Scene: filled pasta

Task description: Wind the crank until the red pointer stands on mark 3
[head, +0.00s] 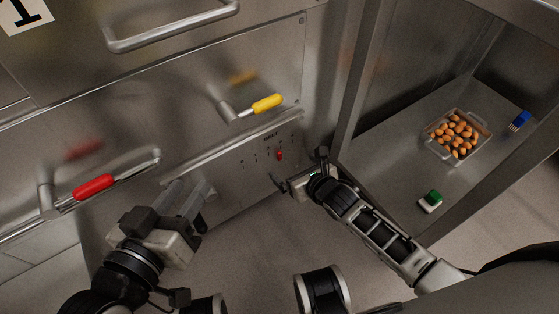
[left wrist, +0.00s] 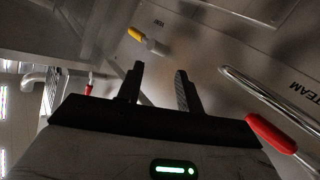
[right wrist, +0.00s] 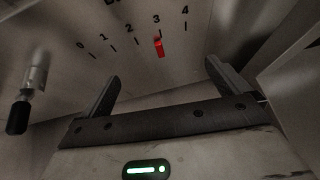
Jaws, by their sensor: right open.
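The scale with marks 0 to 4 is on the steel panel (head: 240,165). The red pointer (right wrist: 159,47) stands just below the tick of mark 3 in the right wrist view; it is small in the head view (head: 279,155). The crank, with a grey arm and black grip (right wrist: 18,117), is left of the scale; the grip hangs low. My right gripper (head: 297,170) is open and empty in front of the panel, below the scale. My left gripper (head: 190,188) has its fingers apart with nothing seen between them (left wrist: 160,75); in the head view it partly covers the crank area.
A yellow-handled lever (head: 267,103) is above the panel. A red-handled bar (head: 95,187) is at left. In the open compartment at right are a tray (head: 432,148) of orange-brown pieces, a blue brush (head: 520,121) and a green-and-white block (head: 430,201).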

